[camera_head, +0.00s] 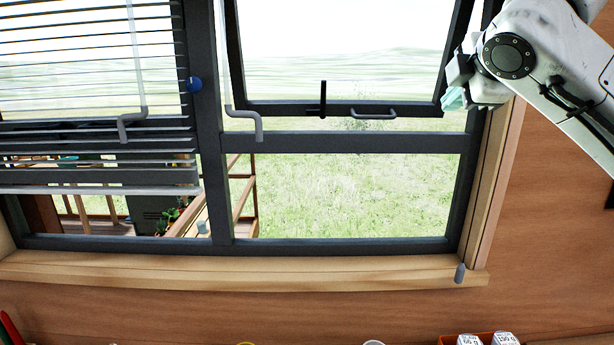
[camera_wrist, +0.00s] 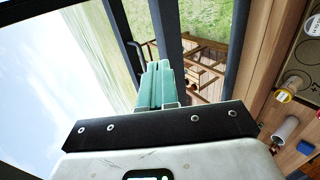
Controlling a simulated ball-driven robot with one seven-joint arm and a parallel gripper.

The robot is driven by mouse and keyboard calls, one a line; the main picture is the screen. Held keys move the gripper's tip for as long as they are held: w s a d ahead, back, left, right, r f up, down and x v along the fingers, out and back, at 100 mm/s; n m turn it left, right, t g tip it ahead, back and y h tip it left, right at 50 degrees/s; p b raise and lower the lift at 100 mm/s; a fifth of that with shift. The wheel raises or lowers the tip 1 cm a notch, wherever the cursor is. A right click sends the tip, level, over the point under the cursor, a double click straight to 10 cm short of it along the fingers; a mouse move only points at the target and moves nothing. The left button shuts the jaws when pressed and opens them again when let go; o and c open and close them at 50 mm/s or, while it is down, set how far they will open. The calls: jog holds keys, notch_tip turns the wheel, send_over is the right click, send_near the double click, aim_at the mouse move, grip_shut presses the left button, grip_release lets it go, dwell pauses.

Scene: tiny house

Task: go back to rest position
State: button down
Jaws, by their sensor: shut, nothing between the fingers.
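My gripper (camera_head: 455,98) is at the upper right of the head view, in front of the right side of the window frame. Its teal fingers point to the left there. In the wrist view the teal fingers (camera_wrist: 158,86) lie side by side, shut and empty. My white arm reaches in from the upper right corner of the head view. The upper right window pane (camera_head: 340,50) is tilted, with a black latch (camera_head: 323,99) and a grey handle (camera_head: 374,113) on its lower bar. The fingers look apart from that handle.
Blinds (camera_head: 90,60) cover much of the left window. A wooden sill (camera_head: 240,272) runs below. At the bottom edge stand a red tray (camera_head: 446,340) and white-capped jars (camera_head: 505,338). The wrist view shows a counter with a white cylinder (camera_wrist: 285,131) and a blue item (camera_wrist: 306,148).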

jog(key=s+a+f+m+g+y+b, duration=0.15)
jog(key=s+f+m, duration=0.25)
jog(key=f, duration=1)
jog(key=s+a+f+m+g+y, duration=0.1)
jog(key=s+a+f+m, duration=0.2)
jog(key=f, duration=1.1)
jog(key=s+a+f+m+g+y+b, duration=0.1)
jog(key=s+f+m, duration=0.4)
jog(key=f, duration=1)
jog(key=s+d+f+m+g+h+b, duration=0.1)
jog(key=s+d+f+m+g+h, duration=0.2)
jog(key=s+f, duration=1.4)
jog(key=s+d+f+m+g, duration=0.2)
jog(key=s+f, duration=0.1)
jog(key=s, duration=0.6)
jog(key=s+d+f+m+g, duration=0.1)
jog(key=s+d+f+g, duration=0.1)
jog(key=s, duration=0.7)
jog(key=shift+d+f+m+h+b, duration=0.35)
jog(key=shift+d+f+m+b, duration=0.1)
jog(key=shift+d, duration=0.4)
